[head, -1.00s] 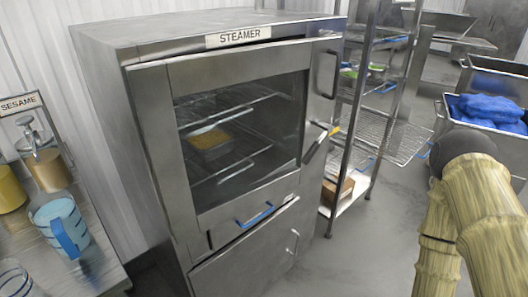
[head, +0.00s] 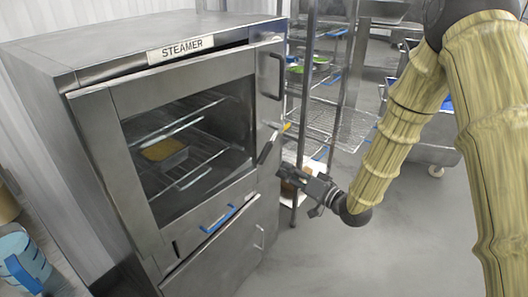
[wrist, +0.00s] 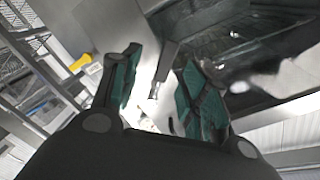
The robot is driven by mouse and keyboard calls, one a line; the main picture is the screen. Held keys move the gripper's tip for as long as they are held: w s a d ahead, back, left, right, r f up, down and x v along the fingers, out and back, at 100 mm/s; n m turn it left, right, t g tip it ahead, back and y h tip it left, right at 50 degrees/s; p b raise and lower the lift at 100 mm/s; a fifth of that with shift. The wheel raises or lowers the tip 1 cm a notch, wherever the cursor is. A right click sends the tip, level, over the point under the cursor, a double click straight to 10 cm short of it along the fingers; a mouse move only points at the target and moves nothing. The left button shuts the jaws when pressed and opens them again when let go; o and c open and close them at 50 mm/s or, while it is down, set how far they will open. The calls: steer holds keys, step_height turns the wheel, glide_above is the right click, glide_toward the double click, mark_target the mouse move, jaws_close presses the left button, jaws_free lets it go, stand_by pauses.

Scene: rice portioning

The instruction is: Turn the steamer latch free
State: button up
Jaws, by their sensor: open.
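The steamer (head: 90,125) is a steel cabinet with a glass door, and a pan of yellow food (head: 165,152) sits on a rack inside. Its latch (head: 268,148) is a dark slanted lever on the right edge of the door. My gripper (head: 284,171) is below and to the right of the latch in the head view, apart from it. In the wrist view my gripper (wrist: 158,95) is open, with teal-padded fingers spread. The dark latch lever (wrist: 166,62) shows between and beyond the fingers. I see nothing held.
A dark vertical handle (head: 270,75) is above the latch. A blue-marked handle (head: 218,220) is below the glass. A wire shelf rack (head: 340,120) stands right of the steamer. A blue-striped jug (head: 22,265) is at lower left.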

mark_target(266, 155)
steer(key=shift+y, duration=0.3)
steer(key=p+x, duration=0.1)
steer(key=x, duration=0.2)
steer(key=r+p+x, duration=0.1)
steer(key=x, duration=0.3)
steer(key=p+x, duration=0.1)
steer(key=x, duration=0.3)
steer(key=shift+w+r, duration=0.15)
steer(key=shift+r, duration=0.15)
steer(key=shift+c, duration=0.2)
jaws_close()
